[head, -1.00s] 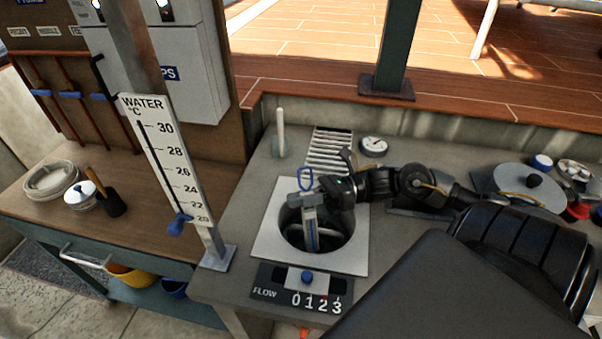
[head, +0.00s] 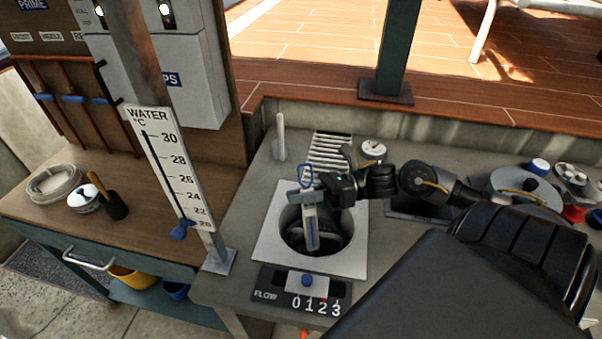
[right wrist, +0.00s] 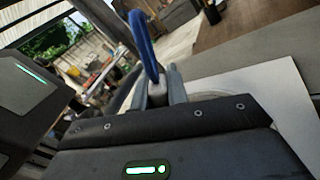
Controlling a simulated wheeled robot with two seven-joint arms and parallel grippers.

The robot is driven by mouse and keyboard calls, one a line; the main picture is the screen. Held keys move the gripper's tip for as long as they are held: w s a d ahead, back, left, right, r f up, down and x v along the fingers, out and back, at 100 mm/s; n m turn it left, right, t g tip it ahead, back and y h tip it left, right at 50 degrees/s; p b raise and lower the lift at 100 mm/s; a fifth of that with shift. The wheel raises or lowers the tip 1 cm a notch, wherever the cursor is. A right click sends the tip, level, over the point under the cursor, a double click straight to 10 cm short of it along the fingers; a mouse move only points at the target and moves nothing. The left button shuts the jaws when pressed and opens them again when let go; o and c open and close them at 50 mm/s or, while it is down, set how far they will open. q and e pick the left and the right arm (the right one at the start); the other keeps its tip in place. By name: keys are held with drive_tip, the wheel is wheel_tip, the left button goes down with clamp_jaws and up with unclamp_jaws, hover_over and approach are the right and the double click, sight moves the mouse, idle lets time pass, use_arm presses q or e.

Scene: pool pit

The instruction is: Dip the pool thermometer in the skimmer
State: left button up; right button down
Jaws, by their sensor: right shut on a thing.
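The pool thermometer (head: 311,228) is a slim grey and blue stick with a blue loop (head: 306,175) on top. My right gripper (head: 308,198) is shut on it near its top. The thermometer hangs nearly upright, slightly tilted, over the round opening of the skimmer (head: 268,240), a pale square plate with a dark well. Its lower end appears against the well; I cannot tell how deep it reaches. In the right wrist view the blue loop (right wrist: 146,42) stands up between the grey fingers (right wrist: 160,88). My left gripper is not in view.
A WATER °C scale board (head: 168,165) with a blue pointer stands left of the skimmer. A FLOW panel (head: 300,292) lies in front. A white peg (head: 281,135), a grate (head: 325,150) and a gauge (head: 373,149) sit behind. A wooden bench (head: 140,195) is at left.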

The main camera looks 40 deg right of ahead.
drive_tip(key=shift+r+p, duration=0.3)
drive_tip(key=shift+r, duration=0.35)
drive_tip(key=shift+r+p, duration=0.8)
drive_tip(key=shift+r, duration=0.55)
drive_tip(key=shift+r+p, duration=1.75)
drive_tip(key=shift+r, duration=1.35)
